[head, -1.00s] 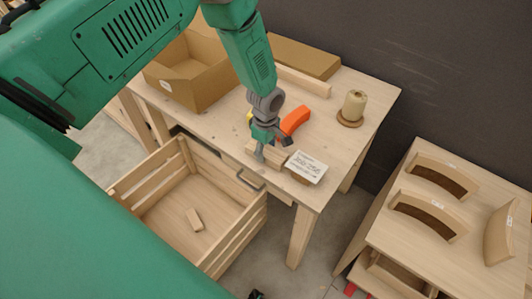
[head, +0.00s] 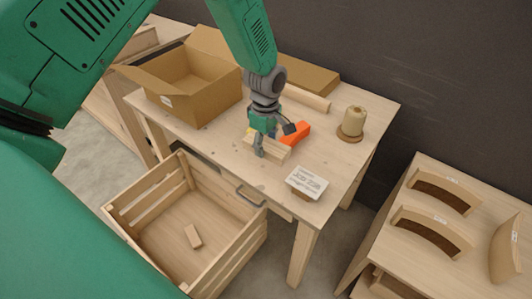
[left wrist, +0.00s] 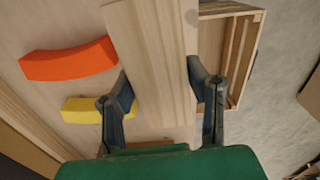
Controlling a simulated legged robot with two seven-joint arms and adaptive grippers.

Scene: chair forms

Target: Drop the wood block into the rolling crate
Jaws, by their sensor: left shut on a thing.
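My left gripper (head: 263,143) is shut on a pale wood block (head: 277,151) over the work table. The left wrist view shows the block (left wrist: 150,60) large between my two fingers, with the table behind it. I cannot tell exactly how far it is above the tabletop. The rolling crate (head: 228,254), an open slatted wooden box, stands on the floor in front of the table, below and left of the gripper. A small wood piece (head: 193,236) lies on its floor. Part of the crate also shows in the left wrist view (left wrist: 248,58). My right gripper is not in view.
An orange curved piece (head: 297,134) and a yellow piece (left wrist: 92,110) lie close by the gripper. An open cardboard box (head: 205,102), a twine spool (head: 353,122) and a side table with curved forms (head: 395,258) stand around.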

